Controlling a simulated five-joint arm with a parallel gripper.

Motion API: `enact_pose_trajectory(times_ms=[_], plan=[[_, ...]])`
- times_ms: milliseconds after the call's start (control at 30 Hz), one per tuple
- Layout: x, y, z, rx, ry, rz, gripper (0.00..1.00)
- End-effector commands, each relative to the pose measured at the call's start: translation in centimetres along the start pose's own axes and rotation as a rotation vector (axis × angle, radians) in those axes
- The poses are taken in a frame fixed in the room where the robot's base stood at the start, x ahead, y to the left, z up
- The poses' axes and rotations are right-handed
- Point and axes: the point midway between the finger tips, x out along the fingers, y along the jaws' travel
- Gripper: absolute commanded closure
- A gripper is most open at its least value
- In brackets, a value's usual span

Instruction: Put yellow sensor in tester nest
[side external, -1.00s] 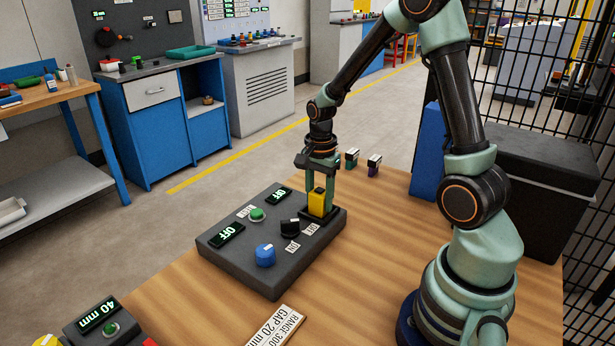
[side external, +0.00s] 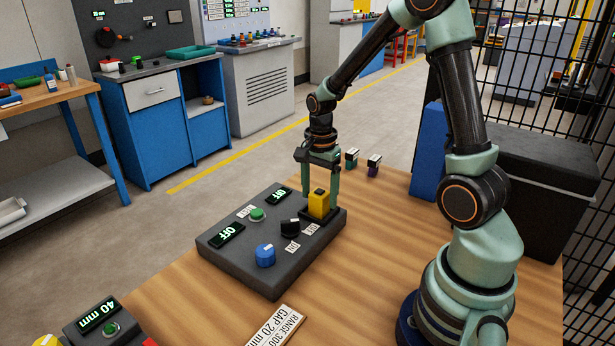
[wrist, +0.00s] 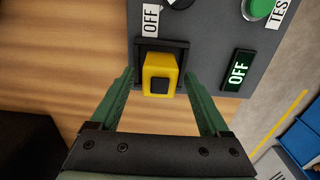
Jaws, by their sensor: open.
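The yellow sensor (side external: 319,204) stands upright in the dark square nest (side external: 304,215) at the far right corner of the grey tester box (side external: 265,280). In the wrist view the yellow sensor (wrist: 160,72) shows its dark top, with the nest's dark rim (wrist: 183,47) around it. My gripper (side external: 320,202) is open, with one finger on each side of the sensor. In the wrist view there is a gap between each finger of my gripper (wrist: 160,82) and the sensor. The sensor's underside is hidden in the nest.
The tester carries a blue knob (side external: 265,256), a black switch (side external: 290,228), a green button (side external: 257,214) and displays reading OFF. Two small sensors (side external: 374,166) stand behind on the table. A label plate (side external: 276,328) and a 40 mm box (side external: 98,318) are in front.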

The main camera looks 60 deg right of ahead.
Motion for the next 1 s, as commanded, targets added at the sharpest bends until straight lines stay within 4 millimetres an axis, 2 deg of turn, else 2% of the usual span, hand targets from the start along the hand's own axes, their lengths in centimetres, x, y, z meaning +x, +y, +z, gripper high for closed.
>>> enact_pose_trajectory(times_ms=[200, 400, 667, 767, 833, 1000], plan=[[-4.7, -0.1, 0.0, 0.0, 0.002, -0.007, 0.2], [-8.3, -0.1, 0.0, 0.0, 0.002, -0.004, 0.2], [-10.6, 0.0, 0.2, -0.015, 0.002, -0.006, 0.2], [-11.5, 0.3, 1.1, -0.102, 0.013, -0.033, 0.2], [-12.4, 0.6, 2.3, -0.223, 0.029, -0.068, 0.2], [-14.8, 2.2, 6.0, -0.642, 0.106, -0.186, 0.2]])
